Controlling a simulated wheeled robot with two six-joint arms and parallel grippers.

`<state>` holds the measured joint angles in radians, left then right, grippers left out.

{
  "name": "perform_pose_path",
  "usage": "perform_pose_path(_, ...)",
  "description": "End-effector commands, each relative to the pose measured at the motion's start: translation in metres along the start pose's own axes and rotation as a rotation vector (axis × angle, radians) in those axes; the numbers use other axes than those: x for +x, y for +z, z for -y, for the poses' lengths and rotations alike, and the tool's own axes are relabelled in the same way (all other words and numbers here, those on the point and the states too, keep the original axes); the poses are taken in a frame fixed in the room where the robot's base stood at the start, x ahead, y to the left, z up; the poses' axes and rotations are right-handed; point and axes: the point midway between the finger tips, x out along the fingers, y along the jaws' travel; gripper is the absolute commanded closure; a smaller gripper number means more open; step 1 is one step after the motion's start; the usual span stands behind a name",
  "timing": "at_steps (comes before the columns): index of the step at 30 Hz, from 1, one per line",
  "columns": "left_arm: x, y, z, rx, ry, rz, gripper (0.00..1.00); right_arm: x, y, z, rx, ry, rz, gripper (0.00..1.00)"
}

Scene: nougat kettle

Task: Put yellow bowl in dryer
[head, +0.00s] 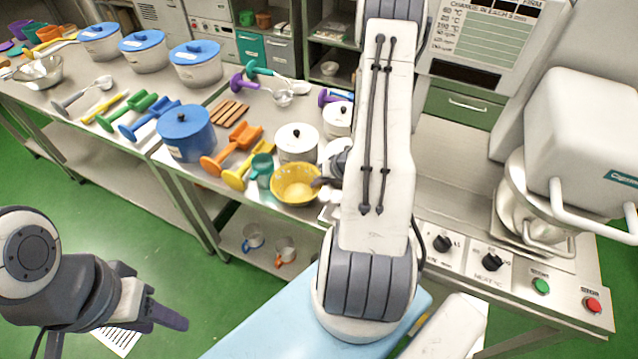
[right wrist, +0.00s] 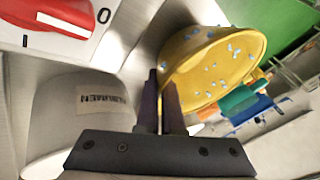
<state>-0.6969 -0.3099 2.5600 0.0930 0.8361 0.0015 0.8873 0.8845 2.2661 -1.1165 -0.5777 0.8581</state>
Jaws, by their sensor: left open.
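The yellow bowl (head: 297,184) is near the front edge of the metal table, with small pale bits inside; the right wrist view shows it large (right wrist: 215,65). My right gripper (head: 322,182) is at the bowl's right rim, partly hidden by my arm. In the right wrist view its fingers (right wrist: 163,100) are nearly together, with the bowl's rim at their tips. I cannot tell whether the bowl is lifted. My left gripper (head: 158,306) is open and empty, over the floor at lower left. No dryer is clearly identifiable.
Beside the bowl are a teal scoop (head: 261,170), yellow scoop (head: 237,178), white pot (head: 296,142) and blue pot (head: 187,132). At right are a panel machine (head: 490,40), a white rounded machine (head: 580,140) and a control panel (head: 470,255). A red knob (right wrist: 65,17) is close in the wrist view.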

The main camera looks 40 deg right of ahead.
Motion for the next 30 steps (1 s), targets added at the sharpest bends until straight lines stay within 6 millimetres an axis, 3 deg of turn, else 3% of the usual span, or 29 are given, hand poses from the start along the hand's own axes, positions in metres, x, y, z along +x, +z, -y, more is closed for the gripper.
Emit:
perform_pose_path(8,0.001,0.000,0.000,0.000,0.000,0.000,0.50,0.002,0.001,-0.001,0.000,-0.001,0.000,1.00)
perform_pose_path(10,0.001,0.000,0.000,0.000,0.000,0.000,0.50,0.001,0.000,-0.001,-0.001,0.000,0.000,0.73)
perform_pose_path(11,0.001,0.000,0.000,0.000,0.000,0.000,0.50,0.001,0.000,-0.001,-0.001,0.000,0.000,0.67)
perform_pose_path(23,-0.001,0.000,0.000,0.000,0.000,0.000,0.50,-0.005,-0.001,0.001,-0.001,0.000,-0.001,0.67)
perform_pose_path(30,-0.010,-0.001,-0.001,0.000,0.000,0.000,0.50,-0.051,-0.003,0.001,0.000,0.002,-0.005,0.67)
